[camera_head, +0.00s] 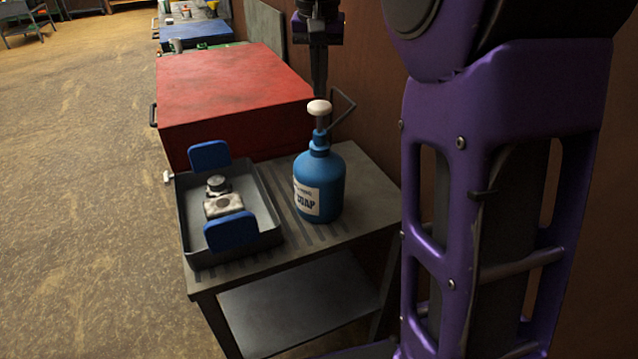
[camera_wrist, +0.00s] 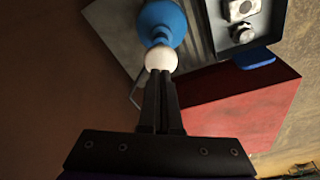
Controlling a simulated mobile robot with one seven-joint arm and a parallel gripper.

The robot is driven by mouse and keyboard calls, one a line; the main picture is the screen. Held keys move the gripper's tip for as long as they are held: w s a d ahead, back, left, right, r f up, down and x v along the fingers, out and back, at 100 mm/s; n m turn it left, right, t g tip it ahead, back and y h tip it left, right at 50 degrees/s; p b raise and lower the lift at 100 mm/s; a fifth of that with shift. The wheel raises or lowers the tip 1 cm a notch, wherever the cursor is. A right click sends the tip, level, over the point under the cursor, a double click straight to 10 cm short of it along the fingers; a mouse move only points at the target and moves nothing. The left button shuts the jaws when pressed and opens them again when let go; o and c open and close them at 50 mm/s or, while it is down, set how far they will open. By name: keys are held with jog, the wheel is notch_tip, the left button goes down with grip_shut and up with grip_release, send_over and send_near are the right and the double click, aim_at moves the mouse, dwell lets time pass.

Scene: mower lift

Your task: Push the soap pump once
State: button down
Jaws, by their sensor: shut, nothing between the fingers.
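The soap pump (camera_head: 319,185) is a blue bottle with a "SOAP" label and a white pump head (camera_head: 319,107). It stands upright on a grey two-level side table (camera_head: 360,215). In the wrist view the blue bottle (camera_wrist: 161,22) and its white head (camera_wrist: 160,60) show just beyond my fingertips. My gripper (camera_head: 319,92) points down, shut and empty, with its tips at or just above the white head. I cannot tell whether they touch it. The pump stem shows below the head.
A grey tray (camera_head: 183,215) with blue handles, holding a small whitish item (camera_head: 222,205), sits left of the bottle. A red cabinet (camera_head: 235,85) stands behind the table, and a brown wall (camera_head: 375,90) is close on the right. The floor at left is open.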

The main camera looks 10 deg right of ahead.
aim_at(319, 105)
jog(key=shift+f, duration=0.15)
jog(key=shift+f+b, duration=1.55)
jog(key=shift+f, duration=0.8)
jog(key=shift+r+p, duration=2.4)
jog(key=shift+r, duration=0.1)
notch_tip(319, 105, up, 5)
jog(key=p, duration=0.4)
jog(key=shift+f, duration=0.15)
jog(key=shift+r, duration=0.65)
